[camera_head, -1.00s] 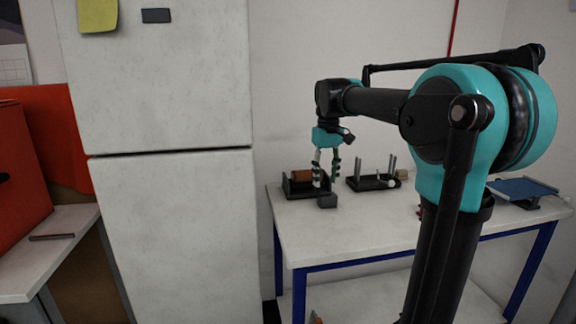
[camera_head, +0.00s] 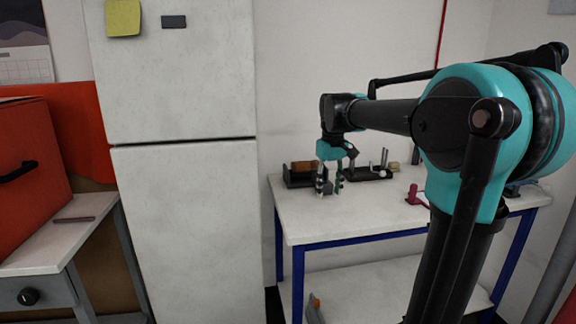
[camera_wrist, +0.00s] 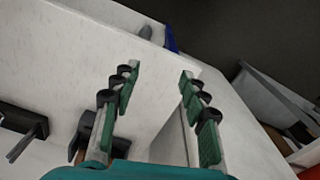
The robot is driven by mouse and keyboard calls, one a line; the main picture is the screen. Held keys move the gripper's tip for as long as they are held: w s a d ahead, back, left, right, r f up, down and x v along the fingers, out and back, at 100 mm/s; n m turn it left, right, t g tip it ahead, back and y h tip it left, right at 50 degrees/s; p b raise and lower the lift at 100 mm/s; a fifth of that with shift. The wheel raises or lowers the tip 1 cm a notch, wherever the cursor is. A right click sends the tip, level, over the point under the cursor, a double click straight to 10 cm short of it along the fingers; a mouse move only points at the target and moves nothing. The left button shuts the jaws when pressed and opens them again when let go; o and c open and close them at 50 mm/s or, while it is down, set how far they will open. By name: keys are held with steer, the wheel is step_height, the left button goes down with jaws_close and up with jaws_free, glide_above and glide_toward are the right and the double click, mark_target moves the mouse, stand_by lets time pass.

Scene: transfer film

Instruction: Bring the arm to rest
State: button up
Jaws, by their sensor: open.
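My gripper (camera_head: 329,188) is at the left front part of the white table (camera_head: 350,220) in the head view, fingers pointing down. In the wrist view its two green-padded fingers (camera_wrist: 158,92) are apart with nothing between them. The teal and black arm reaches in from the right. Whether the fingertips touch anything cannot be told from the head view.
A black tape dispenser (camera_head: 297,178) and a black tray with upright pegs (camera_head: 368,175) stand on the table behind my gripper. A magenta item (camera_head: 412,195) lies to the right. A white fridge (camera_head: 190,200) stands left of the table. An orange-red case (camera_head: 30,180) is at far left.

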steer(key=s+d+f+m+t, duration=0.2)
steer(key=s+d+f, duration=0.1)
steer(key=s+f, duration=0.7)
steer(key=s+d+f+m+t, duration=0.1)
steer(key=s+d+f+m, duration=0.1)
steer(key=s+f, duration=0.9)
step_height(320, 180, down, 5)
steer(key=shift+d+r+m+t, duration=0.2)
steer(key=shift+d+m+t, duration=0.15)
steer(key=shift+d, duration=0.4)
